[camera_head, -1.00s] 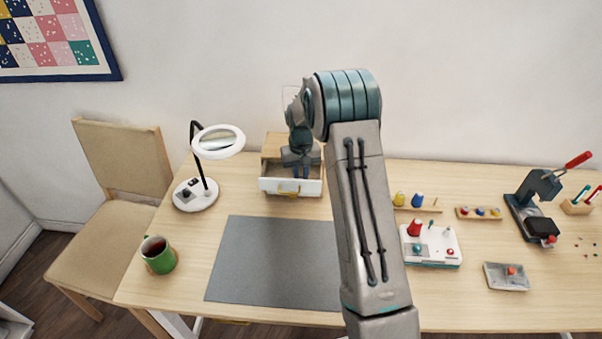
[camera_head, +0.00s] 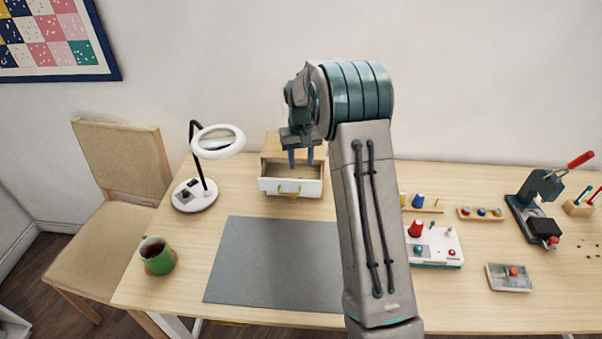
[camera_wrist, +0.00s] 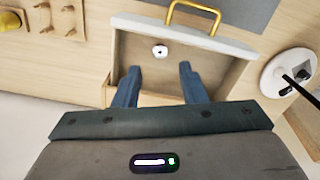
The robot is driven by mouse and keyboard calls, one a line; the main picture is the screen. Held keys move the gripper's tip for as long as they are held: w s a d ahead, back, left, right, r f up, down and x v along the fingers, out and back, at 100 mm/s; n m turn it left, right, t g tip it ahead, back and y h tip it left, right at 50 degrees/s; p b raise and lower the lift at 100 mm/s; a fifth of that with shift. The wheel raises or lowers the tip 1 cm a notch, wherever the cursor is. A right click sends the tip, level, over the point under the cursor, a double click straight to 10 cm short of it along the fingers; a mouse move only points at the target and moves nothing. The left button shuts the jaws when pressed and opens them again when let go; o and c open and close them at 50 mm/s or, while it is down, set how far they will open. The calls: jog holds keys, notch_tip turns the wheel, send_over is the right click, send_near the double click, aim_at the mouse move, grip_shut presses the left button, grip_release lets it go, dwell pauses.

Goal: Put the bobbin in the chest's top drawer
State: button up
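The small wooden chest (camera_head: 272,146) stands at the back of the table with its white-fronted top drawer (camera_head: 268,186) pulled open. In the wrist view the drawer's front (camera_wrist: 190,36) has a yellow handle. The bobbin (camera_wrist: 160,51), small and white with a dark centre, lies on the drawer floor close to the front panel. It cannot be made out in the head view. My gripper (camera_head: 301,159) is above the drawer, fingers pointing down. In the wrist view its two blue fingers (camera_wrist: 160,84) are wide apart with nothing between them, and the bobbin is beyond them.
A white magnifier lamp (camera_head: 197,194) stands left of the chest, and a green mug (camera_head: 160,262) is at the front left. A grey mat (camera_head: 265,265) lies bare in front. Sewing items, including a white-based box (camera_head: 436,254) and a press (camera_head: 540,205), are on the right.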

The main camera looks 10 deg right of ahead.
jog(key=s+r, duration=0.8)
jog(key=r, duration=0.4)
jog(key=s+a+t, duration=0.2)
jog(key=s+t, duration=0.1)
jog(key=s, duration=2.4)
jog(key=shift+a+r, duration=0.25)
jog(key=shift+r, duration=0.15)
